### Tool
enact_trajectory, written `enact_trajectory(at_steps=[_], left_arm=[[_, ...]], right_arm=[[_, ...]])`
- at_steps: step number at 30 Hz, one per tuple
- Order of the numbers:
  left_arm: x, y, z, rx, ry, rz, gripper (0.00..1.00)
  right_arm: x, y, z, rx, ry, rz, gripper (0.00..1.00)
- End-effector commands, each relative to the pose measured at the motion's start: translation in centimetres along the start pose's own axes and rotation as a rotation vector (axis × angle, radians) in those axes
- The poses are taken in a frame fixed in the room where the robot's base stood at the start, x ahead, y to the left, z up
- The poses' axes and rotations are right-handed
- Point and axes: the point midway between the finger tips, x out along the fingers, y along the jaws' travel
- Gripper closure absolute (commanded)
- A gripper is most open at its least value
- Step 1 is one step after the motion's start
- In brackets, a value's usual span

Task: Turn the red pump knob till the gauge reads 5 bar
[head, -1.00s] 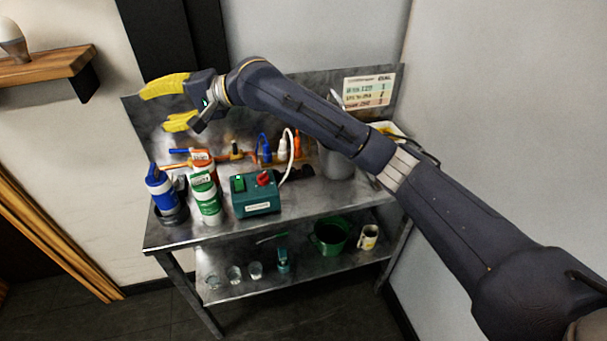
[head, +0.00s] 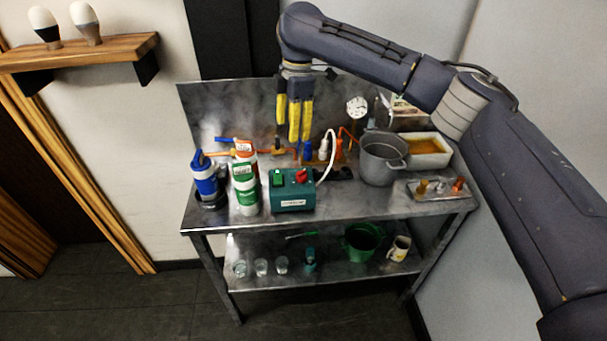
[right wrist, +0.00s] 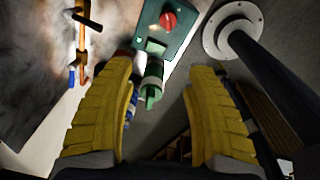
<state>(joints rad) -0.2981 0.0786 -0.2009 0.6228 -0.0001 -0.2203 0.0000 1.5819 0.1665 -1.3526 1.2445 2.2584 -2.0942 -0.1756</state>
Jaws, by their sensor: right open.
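The red pump knob (head: 301,176) is on top of a teal pump box (head: 291,206), right of its green switch (head: 278,179). In the right wrist view the red knob (right wrist: 168,20) shows at the top, on the teal panel beyond the fingertips. A round white dial (head: 357,107), likely the gauge, stands at the back; its reading is too small to tell. My right gripper (head: 293,137) has yellow fingers pointing down above the back of the bench, behind the pump box, apart from the knob. It is open and empty in the right wrist view (right wrist: 162,65). My left gripper is out of view.
A white-green bottle (head: 245,190) and a blue bottle (head: 205,179) stand left of the pump box. A grey pot (head: 382,160) and a white tray (head: 446,158) are to the right. Orange pipework (head: 222,152) runs behind. A white hose (head: 330,150) arches beside the box.

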Motion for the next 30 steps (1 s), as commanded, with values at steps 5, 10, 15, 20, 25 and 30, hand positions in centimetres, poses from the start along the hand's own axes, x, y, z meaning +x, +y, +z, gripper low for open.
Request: enact_trajectory(at_steps=[5, 10, 15, 20, 25, 30], left_arm=[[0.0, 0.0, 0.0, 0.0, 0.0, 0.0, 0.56], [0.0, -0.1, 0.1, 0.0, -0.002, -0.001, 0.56], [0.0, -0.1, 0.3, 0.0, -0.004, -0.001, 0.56], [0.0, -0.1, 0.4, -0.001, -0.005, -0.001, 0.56], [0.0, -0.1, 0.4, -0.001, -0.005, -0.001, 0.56], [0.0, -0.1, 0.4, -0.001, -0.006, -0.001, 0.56]], right_arm=[[-0.8, -0.3, 1.6, -0.162, -0.061, -0.041, 0.47], [-0.5, -0.4, 2.0, -0.212, -0.076, -0.056, 0.47], [1.5, -0.5, 2.2, -0.214, -0.075, -0.059, 0.47], [4.4, -0.7, 2.4, -0.212, -0.074, -0.059, 0.47], [7.5, -0.8, 2.6, -0.211, -0.073, -0.058, 0.47], [10.5, -1.0, 2.9, -0.21, -0.074, -0.058, 0.47]])
